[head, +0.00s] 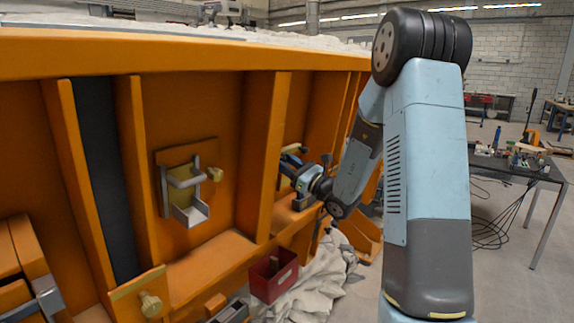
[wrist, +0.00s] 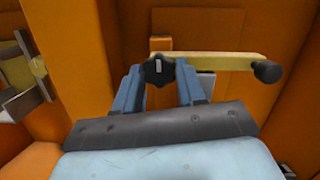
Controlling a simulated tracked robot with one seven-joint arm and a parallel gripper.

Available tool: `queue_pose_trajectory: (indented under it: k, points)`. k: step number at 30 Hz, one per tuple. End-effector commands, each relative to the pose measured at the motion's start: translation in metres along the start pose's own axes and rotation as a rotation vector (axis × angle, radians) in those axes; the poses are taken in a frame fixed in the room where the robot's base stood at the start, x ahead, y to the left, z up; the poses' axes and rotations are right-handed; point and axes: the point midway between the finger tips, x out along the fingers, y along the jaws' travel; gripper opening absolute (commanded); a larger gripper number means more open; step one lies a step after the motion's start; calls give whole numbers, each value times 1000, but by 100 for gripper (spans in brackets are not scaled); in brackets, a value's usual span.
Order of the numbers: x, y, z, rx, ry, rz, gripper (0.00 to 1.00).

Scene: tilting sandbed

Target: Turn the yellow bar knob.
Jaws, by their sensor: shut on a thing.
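In the wrist view a yellow bar (wrist: 222,61) lies nearly level against the orange wall. A black lobed knob (wrist: 158,69) with a pale mark sits at its left end, and a dark round handle (wrist: 267,72) at its right end. My gripper (wrist: 157,76) has one blue finger on each side of the lobed knob and is shut on it. In the head view my gripper (head: 294,163) reaches into a bay of the orange wall, and its fingers and the arm hide most of the knob and bar.
An orange upright rib (head: 263,155) stands left of my gripper. A metal bracket with a yellow knob (head: 215,174) is in the bay further left. A red bin (head: 273,277) and pale cloth (head: 318,280) lie below. A cluttered table (head: 515,170) stands at the right.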

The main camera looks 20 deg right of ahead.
Motion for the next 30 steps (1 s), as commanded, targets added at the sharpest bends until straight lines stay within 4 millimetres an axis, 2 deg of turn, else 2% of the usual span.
queue_pose_trajectory:
  k: [12, 13, 14, 25, 30]
  points:
    - [-1, -2, 0, 3, 1, -6, 9]
    - [-1, -2, 0, 3, 1, -6, 43]
    - [-1, -2, 0, 3, 1, -6, 45]
    - [-2, -1, 0, 3, 0, -3, 45]
    - [-19, -1, 0, 4, 1, -4, 45]
